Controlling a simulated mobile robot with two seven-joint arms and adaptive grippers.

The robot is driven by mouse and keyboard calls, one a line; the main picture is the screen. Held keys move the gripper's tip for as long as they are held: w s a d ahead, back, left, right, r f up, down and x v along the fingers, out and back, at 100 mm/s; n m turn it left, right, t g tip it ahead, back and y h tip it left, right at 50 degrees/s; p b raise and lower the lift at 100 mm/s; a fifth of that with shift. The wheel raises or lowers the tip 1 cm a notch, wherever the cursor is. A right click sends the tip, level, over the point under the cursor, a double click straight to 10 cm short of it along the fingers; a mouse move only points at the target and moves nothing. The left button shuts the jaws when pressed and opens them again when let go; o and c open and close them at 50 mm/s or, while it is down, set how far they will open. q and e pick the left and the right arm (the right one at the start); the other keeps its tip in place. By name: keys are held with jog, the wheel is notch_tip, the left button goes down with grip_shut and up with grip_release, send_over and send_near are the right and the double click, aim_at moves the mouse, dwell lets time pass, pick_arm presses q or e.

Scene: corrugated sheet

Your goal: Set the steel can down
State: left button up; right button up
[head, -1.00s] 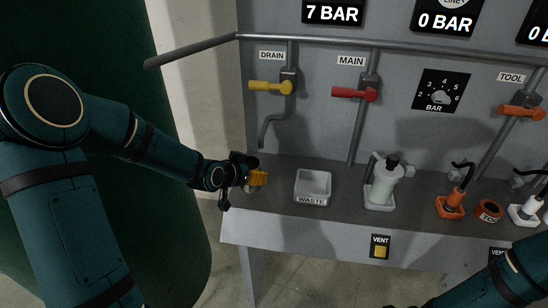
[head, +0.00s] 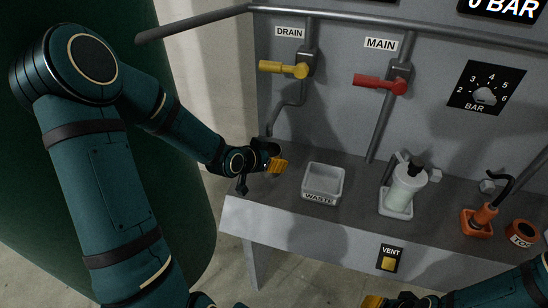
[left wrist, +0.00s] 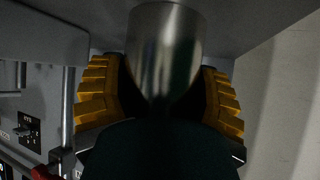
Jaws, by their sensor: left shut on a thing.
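My left gripper (head: 274,163) is at the left end of the grey shelf, below the drain pipe and left of the waste tray. In the left wrist view its yellow ribbed fingers stand on both sides of the shiny steel can (left wrist: 166,50), shut on it. The can's lower part in that view is hidden behind dark gripper parts. In the head view the can is mostly hidden by the gripper, and I cannot tell whether it touches the shelf. My right gripper (head: 376,301) shows only partly at the bottom edge; its opening is unclear.
The white waste tray (head: 306,190) is just right of my left gripper. A pump bottle (head: 404,190) stands farther right, then an orange holder (head: 478,228). The yellow drain valve (head: 285,69) and its bent pipe (head: 288,103) are above. The shelf's front edge is close.

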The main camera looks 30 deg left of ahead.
pick_arm(q)
jog(key=shift+s, duration=0.2)
jog(key=shift+f, duration=0.1)
jog(key=o, duration=1.3)
jog(key=shift+c, duration=0.2)
jog(key=shift+r, duration=0.3)
jog(key=p+v, duration=0.5)
jog(key=v, duration=0.6)
jog(key=shift+s+r, duration=0.2)
jog(key=shift+s, duration=0.15)
